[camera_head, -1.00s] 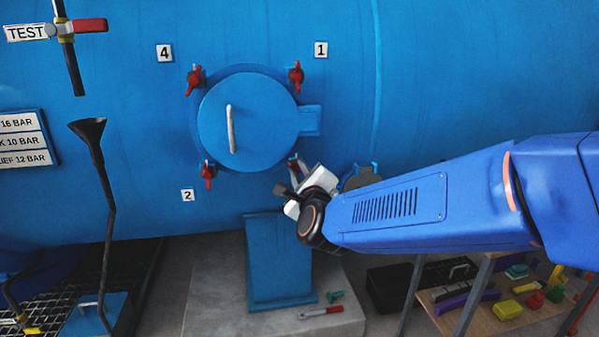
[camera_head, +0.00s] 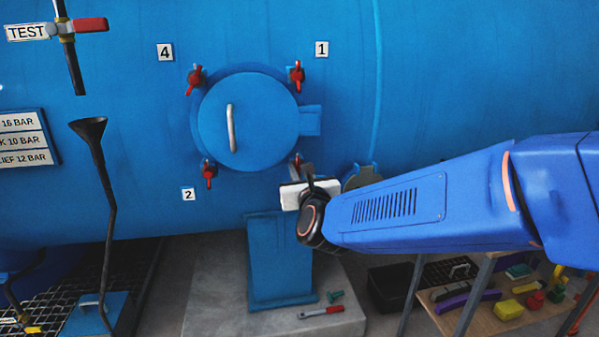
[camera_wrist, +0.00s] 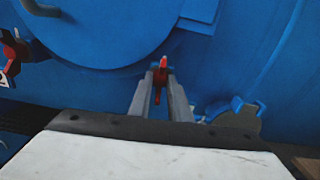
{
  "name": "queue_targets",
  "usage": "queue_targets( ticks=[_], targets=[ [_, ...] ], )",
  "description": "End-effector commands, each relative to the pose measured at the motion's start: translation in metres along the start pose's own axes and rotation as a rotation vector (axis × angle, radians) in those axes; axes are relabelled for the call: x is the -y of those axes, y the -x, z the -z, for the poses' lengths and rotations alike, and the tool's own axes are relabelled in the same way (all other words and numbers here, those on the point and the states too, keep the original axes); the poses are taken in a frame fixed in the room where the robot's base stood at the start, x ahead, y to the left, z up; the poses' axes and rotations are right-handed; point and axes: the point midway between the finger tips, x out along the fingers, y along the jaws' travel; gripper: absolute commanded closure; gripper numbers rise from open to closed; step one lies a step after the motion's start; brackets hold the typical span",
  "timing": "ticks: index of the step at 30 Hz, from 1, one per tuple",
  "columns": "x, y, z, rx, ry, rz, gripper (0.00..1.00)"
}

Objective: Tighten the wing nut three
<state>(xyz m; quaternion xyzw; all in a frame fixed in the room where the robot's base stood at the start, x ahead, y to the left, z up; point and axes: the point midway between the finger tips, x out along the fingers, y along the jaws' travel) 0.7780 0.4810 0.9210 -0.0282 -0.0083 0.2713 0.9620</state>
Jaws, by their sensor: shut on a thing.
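Wing nut three (camera_wrist: 162,73) is red and sits at the lower right edge of the round blue hatch (camera_head: 258,133). In the wrist view my gripper (camera_wrist: 160,82) has its two grey fingers on either side of this nut, shut on it. In the head view my gripper (camera_head: 300,177) hides most of the nut, and only a small red part shows above it. The other wing nuts are red too: one by label 1 (camera_head: 297,76), one by label 4 (camera_head: 195,78) and one by label 2 (camera_head: 209,173). Label three does not show.
A blue pedestal (camera_head: 280,262) stands below the hatch. A blue bracketed fitting (camera_head: 362,177) is right of my gripper. A black funnel pipe (camera_head: 105,200) stands at left. A shelf with coloured blocks (camera_head: 510,310) is at lower right.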

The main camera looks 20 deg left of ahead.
Motion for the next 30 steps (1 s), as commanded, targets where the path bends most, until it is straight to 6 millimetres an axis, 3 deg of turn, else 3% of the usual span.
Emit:
queue_targets(
  ticks=[21,22,24,30],
  targets=[
    [-0.0003,0.0005,0.0033,-0.006,-0.074,0.0,1.0],
    [-0.0003,0.0005,0.0033,-0.006,-0.074,0.0,0.78],
    [-0.0003,0.0005,0.003,-0.005,-0.074,0.0,0.64],
    [-0.0003,0.0003,0.0016,-0.003,-0.074,0.0,0.64]
  ],
)
